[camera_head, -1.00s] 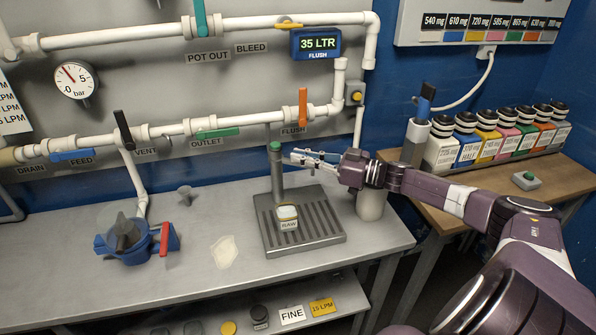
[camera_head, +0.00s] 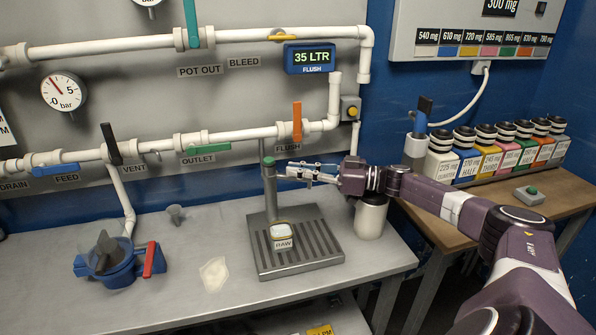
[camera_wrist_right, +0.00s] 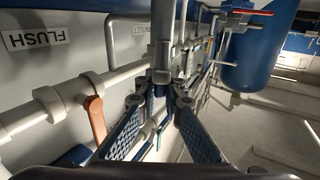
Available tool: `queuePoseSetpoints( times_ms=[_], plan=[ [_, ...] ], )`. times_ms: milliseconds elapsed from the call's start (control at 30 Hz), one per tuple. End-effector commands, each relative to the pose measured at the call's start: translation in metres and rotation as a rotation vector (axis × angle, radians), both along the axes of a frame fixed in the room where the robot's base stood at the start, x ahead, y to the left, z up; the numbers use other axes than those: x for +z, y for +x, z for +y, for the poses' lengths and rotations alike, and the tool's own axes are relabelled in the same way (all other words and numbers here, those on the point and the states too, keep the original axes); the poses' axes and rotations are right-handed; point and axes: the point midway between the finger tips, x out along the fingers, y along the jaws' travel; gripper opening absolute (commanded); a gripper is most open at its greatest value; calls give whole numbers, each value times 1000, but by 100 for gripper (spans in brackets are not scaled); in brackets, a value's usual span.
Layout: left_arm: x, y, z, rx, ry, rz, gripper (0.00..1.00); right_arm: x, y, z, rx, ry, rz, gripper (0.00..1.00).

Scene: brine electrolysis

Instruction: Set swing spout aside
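A grey upright post with a green top (camera_head: 269,185) stands at the back of the grated drip tray (camera_head: 252,240). I take it to be the swing spout's post; a separate spout arm is hard to make out. A small tub labelled RAW (camera_head: 282,238) sits on the tray. My right gripper (camera_head: 287,173) is level with the upper post, just to its right, pointing left. In the wrist view its two textured fingers (camera_wrist_right: 160,98) are apart, with a grey upright part (camera_wrist_right: 162,40) straight ahead between them. Contact cannot be told. My left gripper is out of view.
Pipes with an orange flush handle (camera_head: 297,122) run along the wall behind. A pale cylinder (camera_head: 371,217) stands right of the tray, below my right wrist. A blue pot with a red handle (camera_head: 110,264) is at the left. The metal bench between is mostly clear.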

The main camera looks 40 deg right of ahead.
Motion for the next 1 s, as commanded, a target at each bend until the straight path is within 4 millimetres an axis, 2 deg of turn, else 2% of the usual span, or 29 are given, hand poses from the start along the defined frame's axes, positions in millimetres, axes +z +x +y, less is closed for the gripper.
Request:
queuePoseSetpoints(
  times_ms=[33, 167, 500, 567, 800, 1000],
  plan=[
    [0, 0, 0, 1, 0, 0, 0, 1, 0, 0, -1, 0, -1, 13],
    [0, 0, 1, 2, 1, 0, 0, 1, 0, 0, -1, 0, -1, 26],
    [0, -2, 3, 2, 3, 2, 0, 5, 0, 0, 0, -1, -2, 26],
    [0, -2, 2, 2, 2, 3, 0, 12, 0, 0, 1, -2, -4, 26],
    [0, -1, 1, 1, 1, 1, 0, 59, 0, 0, 1, -4, -6, 26],
    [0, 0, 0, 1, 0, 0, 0, 89, 0, 0, -1, -2, -4, 26]
  ],
)
